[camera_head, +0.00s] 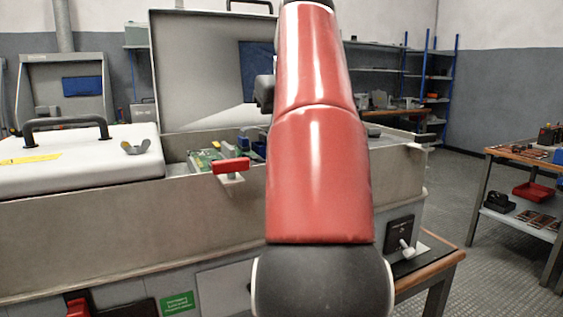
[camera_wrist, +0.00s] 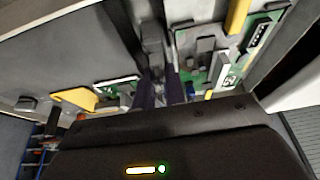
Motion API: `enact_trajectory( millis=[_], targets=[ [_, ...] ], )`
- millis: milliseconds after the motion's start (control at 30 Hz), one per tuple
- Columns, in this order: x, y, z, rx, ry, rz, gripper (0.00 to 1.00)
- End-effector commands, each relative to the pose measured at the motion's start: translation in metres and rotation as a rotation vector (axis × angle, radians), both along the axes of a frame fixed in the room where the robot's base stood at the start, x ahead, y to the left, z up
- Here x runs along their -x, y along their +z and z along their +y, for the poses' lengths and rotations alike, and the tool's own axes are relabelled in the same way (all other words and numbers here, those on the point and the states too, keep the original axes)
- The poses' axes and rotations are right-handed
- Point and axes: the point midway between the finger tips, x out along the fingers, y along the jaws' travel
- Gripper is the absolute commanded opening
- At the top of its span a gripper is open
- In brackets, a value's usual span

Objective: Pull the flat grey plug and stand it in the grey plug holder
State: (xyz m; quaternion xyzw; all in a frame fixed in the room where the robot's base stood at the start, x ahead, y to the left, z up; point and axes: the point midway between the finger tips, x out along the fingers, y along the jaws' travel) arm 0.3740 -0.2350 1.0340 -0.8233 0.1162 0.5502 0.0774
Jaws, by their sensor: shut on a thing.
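My gripper (camera_wrist: 160,78) shows in the wrist view as two dark fingers pointing away from the camera, shut on a narrow grey piece (camera_wrist: 158,60). I take this piece to be the flat grey plug, but its outline is blurred and mostly hidden by the fingers. Green circuit boards with grey blocks lie on both sides, the nearer one (camera_wrist: 222,72) to the right. In the head view my red arm hides the gripper and the plug. I cannot make out the grey plug holder in either view.
The open cabinet (camera_head: 120,230) has a raised lid (camera_head: 200,75) behind it and a white cover (camera_head: 70,160) with a black handle at the left. A red handle (camera_head: 231,165) stands at its front edge. A workbench (camera_head: 530,155) is at the right, with open floor between.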

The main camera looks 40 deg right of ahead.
Motion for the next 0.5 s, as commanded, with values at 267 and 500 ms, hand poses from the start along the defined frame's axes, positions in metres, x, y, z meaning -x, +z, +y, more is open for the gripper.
enact_trajectory(
  millis=[267, 500],
  targets=[
    [-0.0001, -0.0061, 0.0002, 0.000, 0.000, 0.000, 0.00],
    [-0.0001, -0.0103, 0.0003, 0.000, 0.001, 0.000, 0.00]
  ],
)
